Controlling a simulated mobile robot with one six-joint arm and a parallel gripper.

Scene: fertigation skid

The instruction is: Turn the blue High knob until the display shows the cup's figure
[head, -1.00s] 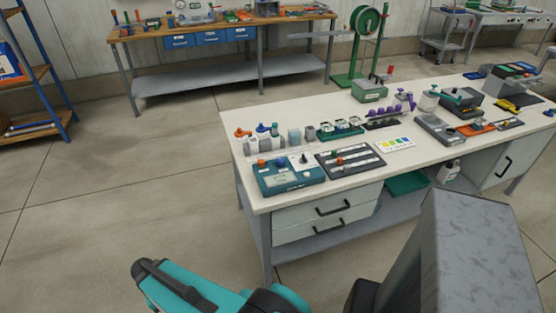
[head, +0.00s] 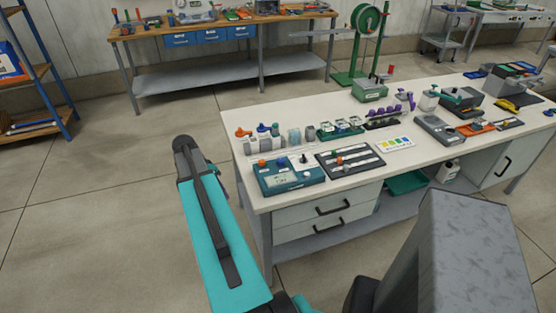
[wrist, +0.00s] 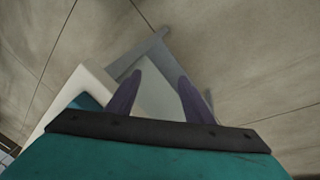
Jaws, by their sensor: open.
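A teal instrument box (head: 262,187) sits at the near left corner of the white-topped bench in the head view. It has a pale display (head: 281,179), too small to read. A small blue knob (head: 282,162) and an orange knob stand on its top; their labels cannot be read. I cannot pick out the cup for certain among the small containers behind the box. My gripper (wrist: 157,92) shows in the wrist view with two purple fingers apart and nothing between them. It points toward the bench's side and is not touching the knob. The head view does not show its fingers.
The bench top (head: 240,152) carries small bottles behind the box and a dark tray (head: 350,162) to its right. Drawers (head: 325,215) are under the bench front. Open floor (head: 110,200) lies to the left. A wooden-topped workbench (head: 225,24) stands behind.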

